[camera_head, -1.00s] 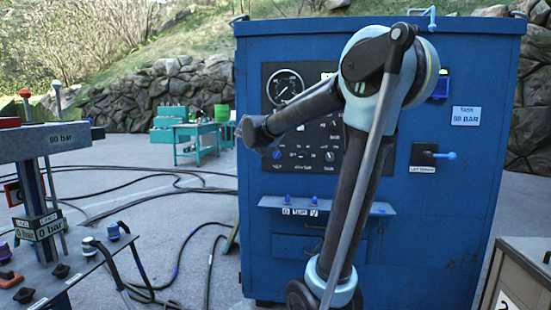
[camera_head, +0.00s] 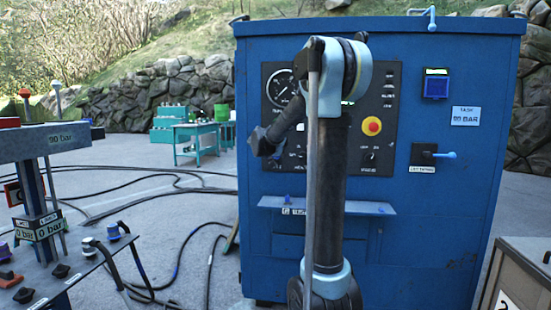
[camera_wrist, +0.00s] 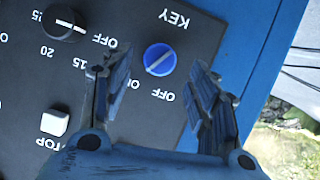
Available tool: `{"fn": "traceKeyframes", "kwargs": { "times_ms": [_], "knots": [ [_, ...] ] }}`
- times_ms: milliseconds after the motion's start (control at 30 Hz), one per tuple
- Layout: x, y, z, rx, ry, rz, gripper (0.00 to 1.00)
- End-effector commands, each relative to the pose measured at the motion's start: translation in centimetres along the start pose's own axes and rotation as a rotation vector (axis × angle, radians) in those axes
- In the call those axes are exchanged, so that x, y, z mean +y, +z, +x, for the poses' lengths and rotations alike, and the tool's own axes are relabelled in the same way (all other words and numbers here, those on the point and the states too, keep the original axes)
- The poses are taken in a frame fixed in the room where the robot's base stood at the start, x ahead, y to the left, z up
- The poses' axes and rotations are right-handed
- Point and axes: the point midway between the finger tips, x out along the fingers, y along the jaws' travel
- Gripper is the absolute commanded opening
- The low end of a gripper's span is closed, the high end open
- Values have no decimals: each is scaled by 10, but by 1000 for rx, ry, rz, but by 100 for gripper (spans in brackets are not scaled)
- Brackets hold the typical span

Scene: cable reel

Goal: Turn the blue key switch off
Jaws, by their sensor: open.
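The blue key switch (camera_wrist: 160,59) is a round knob on a dark panel, seen in the wrist view under the upside-down word KEY. A pale line crosses its face at a slant, and an OFF label lies just below it. My gripper (camera_wrist: 158,76) is open, with one finger on each side of the knob in the picture. I see no clear contact, and the gap in depth is hard to judge. In the head view my gripper (camera_head: 262,142) is in front of the panel's lower left, where it and my arm hide much of the panel.
A black knob (camera_wrist: 64,22) and a white button (camera_wrist: 55,123) sit left of the key switch. The blue cabinet (camera_head: 430,220) also carries a red stop button (camera_head: 372,126), a side lever (camera_head: 445,155) and a shelf (camera_head: 370,207). A grey console (camera_head: 50,270) stands at left.

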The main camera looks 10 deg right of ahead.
Motion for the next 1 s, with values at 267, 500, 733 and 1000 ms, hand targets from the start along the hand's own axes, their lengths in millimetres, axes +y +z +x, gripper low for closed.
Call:
{"fn": "traceKeyframes", "kwargs": {
  "times_ms": [267,500,733,1000],
  "knots": [
    [0,0,31,0,0,1,54],
    [0,0,40,0,0,1,54],
    [0,0,40,0,0,1,54],
    [0,0,40,0,0,1,10]
  ]
}}
